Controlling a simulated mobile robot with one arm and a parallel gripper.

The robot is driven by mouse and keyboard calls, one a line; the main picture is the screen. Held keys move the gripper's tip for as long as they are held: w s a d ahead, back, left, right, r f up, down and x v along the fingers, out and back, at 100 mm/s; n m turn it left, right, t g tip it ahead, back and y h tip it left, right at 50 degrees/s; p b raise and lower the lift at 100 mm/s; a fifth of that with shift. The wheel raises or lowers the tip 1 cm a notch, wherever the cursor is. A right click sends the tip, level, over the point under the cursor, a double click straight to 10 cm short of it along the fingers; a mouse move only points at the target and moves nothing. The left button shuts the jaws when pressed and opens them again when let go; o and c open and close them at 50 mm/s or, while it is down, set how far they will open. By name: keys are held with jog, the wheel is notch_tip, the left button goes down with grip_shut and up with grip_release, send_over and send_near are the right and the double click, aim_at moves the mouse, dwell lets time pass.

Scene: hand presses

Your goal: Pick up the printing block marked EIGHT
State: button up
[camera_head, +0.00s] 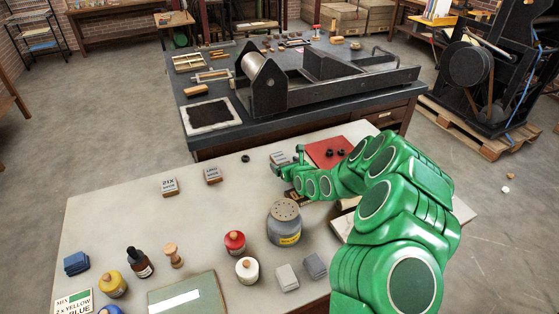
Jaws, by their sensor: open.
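Several small printing blocks with light tops and brown sides lie on the pale table (120,220). One block (170,186) has lettering that looks like "21X" or a mirrored "SIX". A second block (213,175) lies to its right, its marking too small to read. A third light block (279,158) lies farther right, close to my gripper (290,167). I cannot tell which block is marked EIGHT. My gripper is open at the table's far side, beside the third block. My green arm hides part of the table there.
A grey shaker jar (285,222) stands just in front of my arm. A red pad (328,152) with small black pieces lies behind it. Red (235,242) and white (247,269) pots stand nearer. The dark press table (160,127) stands beyond. The table's left middle is clear.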

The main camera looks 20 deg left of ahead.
aim_at(284, 156)
jog(key=shift+x, duration=0.95)
jog(key=shift+c, duration=0.4)
jog(key=c, duration=1.1)
jog(key=shift+r, duration=0.15)
jog(key=shift+r, duration=0.4)
notch_tip(284, 156, up, 3)
jog(key=shift+s+d+f, duration=0.1)
jog(key=shift+s+d, duration=0.05)
jog(key=s+d+r, duration=0.2)
jog(key=s+r, duration=0.1)
jog(key=s, duration=0.1)
jog(key=s+d+r, duration=0.2)
jog(key=s+r, duration=0.1)
jog(key=s, duration=0.1)
jog(key=s+d+r, duration=0.3)
jog(key=shift+s+r, duration=0.1)
jog(key=shift+s, duration=0.3)
